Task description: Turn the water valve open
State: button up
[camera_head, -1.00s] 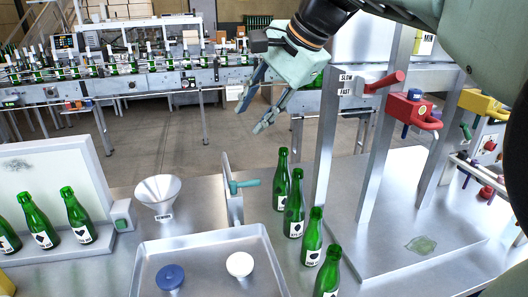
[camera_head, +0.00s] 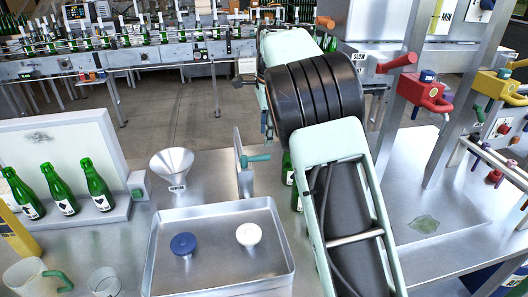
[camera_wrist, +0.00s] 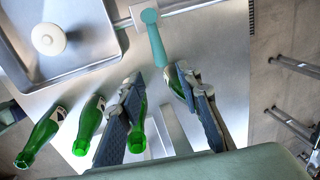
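A teal lever handle (camera_head: 255,159) sticks out to the right from an upright grey plate (camera_head: 239,160) behind the tray; I take it for the water valve, though no label on it can be read. In the wrist view the teal handle (camera_wrist: 156,46) hangs down from its round hub (camera_wrist: 149,16). My gripper (camera_wrist: 160,80) is open, with its two fingers spread below the handle's lower end in that view. The handle is not clasped. A green bottle (camera_wrist: 176,82) shows by the right finger. In the head view my arm hides the gripper.
A metal tray (camera_head: 205,213) holds a blue cap (camera_head: 183,244) and a white cap (camera_head: 249,235). A funnel (camera_head: 172,168) stands left of the plate. Several green bottles (camera_wrist: 45,133) stand close under my gripper. A red-handled unit (camera_head: 425,90) stands at the right.

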aim_at(265, 156)
jog(key=f, duration=0.3)
jog(key=w+f, duration=0.1)
jog(key=f, duration=0.4)
jog(key=shift+w+a+f+p, duration=0.2)
jog(key=shift+w+f+p, duration=0.15)
jog(key=shift+f+p, duration=0.05)
jog(key=shift+c, duration=0.4)
grip_shut()
